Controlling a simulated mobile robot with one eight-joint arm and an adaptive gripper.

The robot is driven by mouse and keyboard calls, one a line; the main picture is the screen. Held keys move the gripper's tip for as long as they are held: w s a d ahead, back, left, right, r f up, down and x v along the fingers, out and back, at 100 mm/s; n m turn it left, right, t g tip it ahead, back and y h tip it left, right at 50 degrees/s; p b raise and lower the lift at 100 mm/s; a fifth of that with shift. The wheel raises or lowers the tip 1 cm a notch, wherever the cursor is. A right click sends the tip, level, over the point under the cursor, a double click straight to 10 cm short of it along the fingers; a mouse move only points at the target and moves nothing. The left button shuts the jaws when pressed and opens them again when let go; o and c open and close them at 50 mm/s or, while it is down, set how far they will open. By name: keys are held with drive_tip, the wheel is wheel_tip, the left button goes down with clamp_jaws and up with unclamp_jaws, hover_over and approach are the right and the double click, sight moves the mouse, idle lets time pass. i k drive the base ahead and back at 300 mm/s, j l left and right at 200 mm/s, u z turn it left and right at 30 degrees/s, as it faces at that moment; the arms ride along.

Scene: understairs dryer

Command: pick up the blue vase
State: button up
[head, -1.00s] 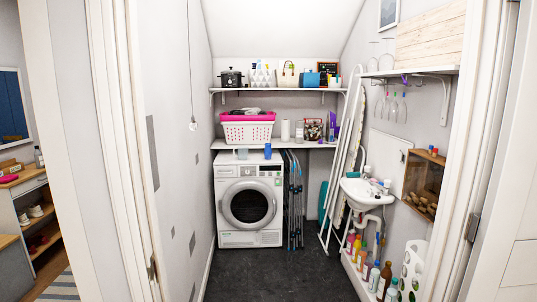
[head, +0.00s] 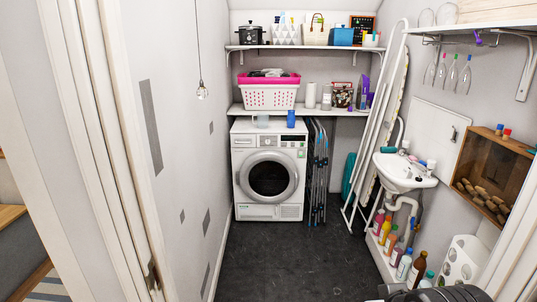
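The blue vase (head: 291,118) is a small upright blue cylinder on top of the white front-loading dryer (head: 269,211), right of the middle of its top. A pale grey-green mug-like item (head: 262,121) stands just to its left. A dark part of my arm shows at the bottom right edge of the head view. My gripper's fingers are not in the picture, far from the vase as far as I can see.
A shelf above the dryer holds a pink and white laundry basket (head: 269,95). Folded racks (head: 317,170) stand right of the dryer. A sink (head: 402,172), several bottles (head: 404,265) and a wooden cabinet (head: 492,178) line the right wall. Dark floor (head: 290,260) is clear in the middle.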

sight(291, 120)
drive_tip(key=i, duration=2.15)
drive_tip(key=i+j, duration=0.2)
drive_tip(key=i, duration=0.85)
drive_tip(key=i+j+u, duration=0.15)
drive_tip(key=i, duration=0.95)
drive_tip(key=i+j+u, duration=0.25)
drive_tip(key=i+j, duration=0.1)
drive_tip(key=j, duration=0.05)
